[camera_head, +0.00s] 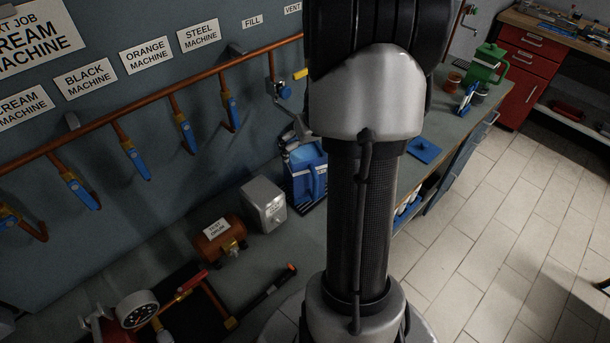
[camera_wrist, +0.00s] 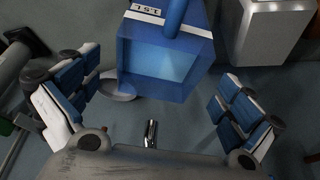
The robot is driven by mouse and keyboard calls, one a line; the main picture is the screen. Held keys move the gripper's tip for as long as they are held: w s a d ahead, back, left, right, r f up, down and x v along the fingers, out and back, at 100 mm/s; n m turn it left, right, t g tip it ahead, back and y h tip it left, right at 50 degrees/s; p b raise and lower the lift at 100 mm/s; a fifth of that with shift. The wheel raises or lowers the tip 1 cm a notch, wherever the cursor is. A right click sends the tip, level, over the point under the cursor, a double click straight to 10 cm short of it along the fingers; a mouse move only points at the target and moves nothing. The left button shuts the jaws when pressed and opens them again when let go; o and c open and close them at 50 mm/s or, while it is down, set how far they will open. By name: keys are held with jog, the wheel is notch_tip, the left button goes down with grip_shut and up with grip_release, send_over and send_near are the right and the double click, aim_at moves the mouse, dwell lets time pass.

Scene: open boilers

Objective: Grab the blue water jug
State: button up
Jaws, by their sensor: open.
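The blue water jug (camera_head: 308,180) stands on the grey bench in the head view, partly hidden behind my arm. In the wrist view the jug (camera_wrist: 165,65) is at the top middle, with a white label band and a blue handle. My gripper (camera_wrist: 158,88) is open, its blue-padded fingers spread to the left and right of the jug's near end. Gaps show between both fingers and the jug, and nothing is held. In the head view my arm hides most of the gripper.
A light grey box (camera_head: 263,204) stands just left of the jug, and it also shows at the wrist view's top right (camera_wrist: 272,30). A copper test drum (camera_head: 218,238) is further left. A copper pipe with blue-handled valves (camera_head: 183,130) runs along the wall above the bench.

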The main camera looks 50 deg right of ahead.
aim_at(307, 176)
jog(key=b+x, duration=0.1)
jog(key=x, duration=0.3)
jog(key=shift+w+d+f, duration=0.1)
jog(key=shift+w+f, duration=0.1)
jog(key=shift+f, duration=0.1)
jog(key=shift+c, duration=0.6)
jog(key=c, duration=1.2)
jog(key=shift+w+d+r, duration=0.1)
jog(key=shift+r, duration=0.05)
jog(key=shift+c, duration=0.7)
jog(key=shift+r, duration=0.1)
